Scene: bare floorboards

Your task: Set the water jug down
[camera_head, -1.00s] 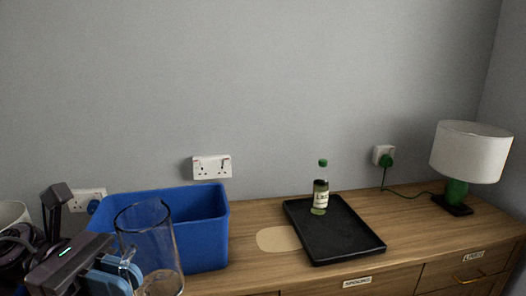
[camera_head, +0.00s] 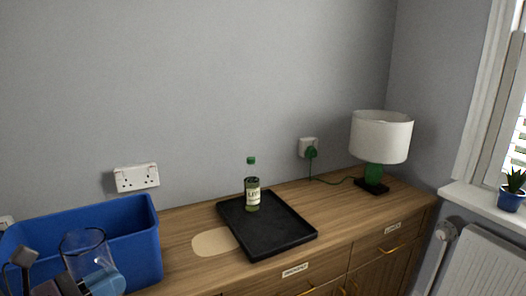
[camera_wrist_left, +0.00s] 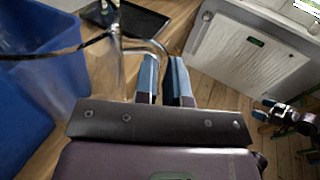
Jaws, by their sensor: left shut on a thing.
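The water jug (camera_head: 88,250) is clear glass and upright, at the lower left of the head view, in front of the blue bin. My left gripper (camera_head: 88,284) is shut on its handle. In the left wrist view the fingers (camera_wrist_left: 166,82) close on the curved glass handle (camera_wrist_left: 148,44). The jug's bottom is cut off in the head view, so I cannot see what is under it. My right gripper (camera_wrist_left: 268,110) shows small at the right of the wrist view; its opening is unclear.
A blue bin (camera_head: 140,240) stands on the wooden sideboard (camera_head: 185,275). A pale oval patch (camera_head: 214,242) lies bare between the bin and a black tray (camera_head: 275,235). A green bottle (camera_head: 252,190) stands on the tray. A lamp (camera_head: 380,140) stands at the far right end.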

